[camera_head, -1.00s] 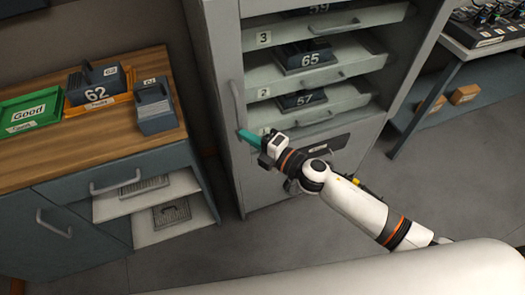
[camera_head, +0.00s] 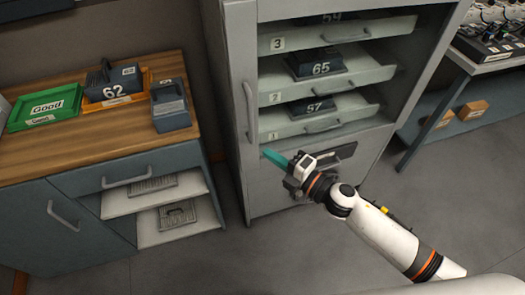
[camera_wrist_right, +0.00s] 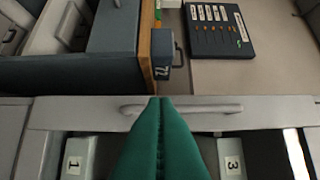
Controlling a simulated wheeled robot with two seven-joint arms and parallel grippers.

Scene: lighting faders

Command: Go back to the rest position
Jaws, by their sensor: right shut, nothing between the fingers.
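My right gripper (camera_head: 276,157) has teal fingers and is shut and empty. In the head view it is in front of the lower part of the grey cabinet (camera_head: 236,60), just below the lowest shelf. In the right wrist view its closed fingers (camera_wrist_right: 162,140) fill the lower middle, with the cabinet's long handle (camera_wrist_right: 185,107) behind them. I cannot tell whether the fingertips touch the cabinet. My left gripper is not in view.
Cabinet shelves hold units marked 65 (camera_head: 318,66) and 57 (camera_head: 315,106). At left, a wooden-topped bench (camera_head: 100,142) carries a green Good tray (camera_head: 45,108) and a unit marked 62 (camera_head: 112,86). At right stands a table (camera_head: 495,65). The grey floor (camera_head: 290,245) is clear.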

